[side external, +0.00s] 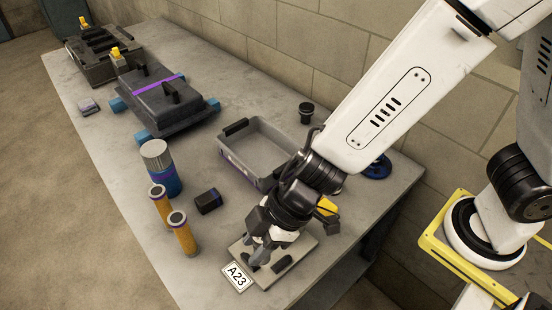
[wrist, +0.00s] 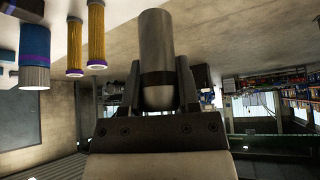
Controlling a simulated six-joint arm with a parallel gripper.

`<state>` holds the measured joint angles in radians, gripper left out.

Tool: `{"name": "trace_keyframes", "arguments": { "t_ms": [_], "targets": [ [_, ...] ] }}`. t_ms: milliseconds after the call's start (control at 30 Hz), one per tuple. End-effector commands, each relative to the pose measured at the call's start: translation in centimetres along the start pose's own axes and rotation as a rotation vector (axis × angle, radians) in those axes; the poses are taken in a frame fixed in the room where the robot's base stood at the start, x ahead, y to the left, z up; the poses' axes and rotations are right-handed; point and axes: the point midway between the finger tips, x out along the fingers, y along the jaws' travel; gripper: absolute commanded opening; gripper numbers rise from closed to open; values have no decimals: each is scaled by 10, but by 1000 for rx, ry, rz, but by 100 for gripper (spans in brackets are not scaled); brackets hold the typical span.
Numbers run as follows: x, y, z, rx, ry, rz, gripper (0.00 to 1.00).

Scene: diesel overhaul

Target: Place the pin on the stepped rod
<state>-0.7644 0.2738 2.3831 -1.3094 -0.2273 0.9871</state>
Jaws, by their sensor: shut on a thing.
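The pin (wrist: 157,45) is a smooth grey cylinder with a darker band, standing lengthwise between the fingers of my gripper (wrist: 158,88) in the wrist view. My gripper is shut on it. In the side view my gripper (side external: 262,257) points down, low over a flat grey plate (side external: 303,247) at the bench's near end. The pin cannot be made out there, and I cannot tell whether it touches the plate. Dark pieces (side external: 283,265) lie on the plate beside the fingers. I cannot identify the stepped rod for certain; my gripper hides part of the plate.
Two orange filters (side external: 183,235), a blue canister (side external: 162,170) and a dark block (side external: 208,201) stand left. A grey bin (side external: 235,165) is behind my gripper. A dark engine part (side external: 165,98) lies farther back.

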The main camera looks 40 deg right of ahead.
Motion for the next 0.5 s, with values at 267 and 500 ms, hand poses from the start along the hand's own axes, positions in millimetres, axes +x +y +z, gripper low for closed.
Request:
{"name": "trace_keyframes", "arguments": {
  "t_ms": [267,500],
  "targets": [
    [-6,33,-12,36,0,32,0],
    [-15,77,-10,106,-7,88,0]
  ]
}}
